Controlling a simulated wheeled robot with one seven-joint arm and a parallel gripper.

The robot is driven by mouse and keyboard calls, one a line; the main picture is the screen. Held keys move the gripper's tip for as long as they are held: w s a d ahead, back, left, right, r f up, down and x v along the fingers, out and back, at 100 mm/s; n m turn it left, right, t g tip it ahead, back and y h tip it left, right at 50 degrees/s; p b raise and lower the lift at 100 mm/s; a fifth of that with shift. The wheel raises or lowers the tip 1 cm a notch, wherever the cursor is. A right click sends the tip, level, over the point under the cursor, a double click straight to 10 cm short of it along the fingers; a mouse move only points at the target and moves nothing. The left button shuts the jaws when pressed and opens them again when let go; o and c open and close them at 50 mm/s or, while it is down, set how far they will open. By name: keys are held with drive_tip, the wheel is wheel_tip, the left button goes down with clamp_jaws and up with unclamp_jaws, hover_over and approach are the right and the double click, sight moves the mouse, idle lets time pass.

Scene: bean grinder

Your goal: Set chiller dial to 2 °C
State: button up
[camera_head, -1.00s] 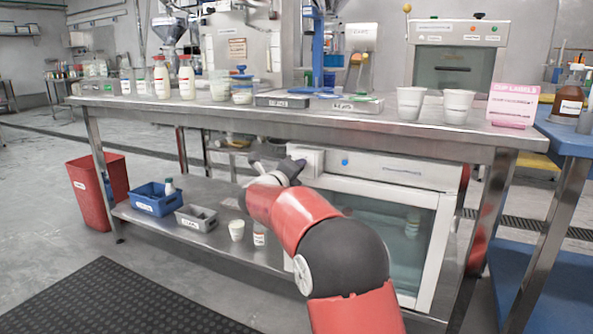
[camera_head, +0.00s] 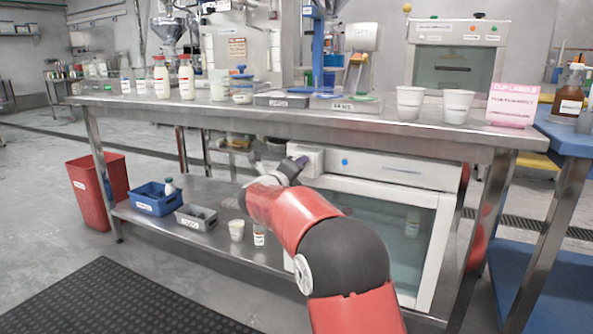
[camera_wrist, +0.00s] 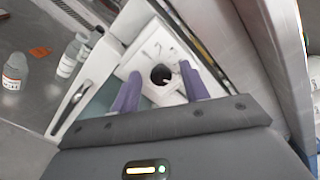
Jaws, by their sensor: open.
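The chiller (camera_head: 425,215) is a white cabinet with a glass door under the steel bench. Its dial (camera_wrist: 161,75) is a round black knob on a white panel with small markings in the wrist view; the markings are too small to read. My gripper (camera_wrist: 158,92) is open, with one purple finger to each side of the dial in that view. I cannot tell whether the fingers touch it. In the head view the gripper (camera_head: 300,161) is by the white box (camera_head: 312,158) at the chiller's upper left, and the dial is hidden.
The steel bench top (camera_head: 300,118) runs above my arm, carrying cups, bottles and trays. A blue bin (camera_head: 157,199), a grey bin (camera_head: 196,218), a white cup (camera_head: 237,230) and a small bottle (camera_head: 259,235) stand on the lower shelf. A red bin (camera_head: 97,190) stands left.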

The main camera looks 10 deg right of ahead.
drive_tip(key=v, duration=0.7)
drive_tip(key=shift+s+a, duration=0.25)
drive_tip(key=shift+s, duration=0.05)
drive_tip(key=s+a+r+n+t+y, duration=0.25)
drive_tip(key=s+r+n+y, duration=0.25)
drive_tip(key=s+n+y, duration=1)
drive_tip(key=s+d+f+n+g+h, duration=0.2)
drive_tip(key=s+d+f+n+g, duration=0.2)
drive_tip(key=s+f+n+g, duration=0.7)
drive_tip(key=s+d+f+n+g+h, duration=0.2)
drive_tip(key=s+f+n, duration=0.45)
drive_tip(key=s, duration=1.05)
wheel_tip(320, 180, up, 13)
drive_tip(key=d+t+p, duration=0.1)
drive_tip(key=p, duration=1.2)
drive_tip(key=shift+m+p, duration=0.35)
drive_tip(key=shift+m, duration=0.1)
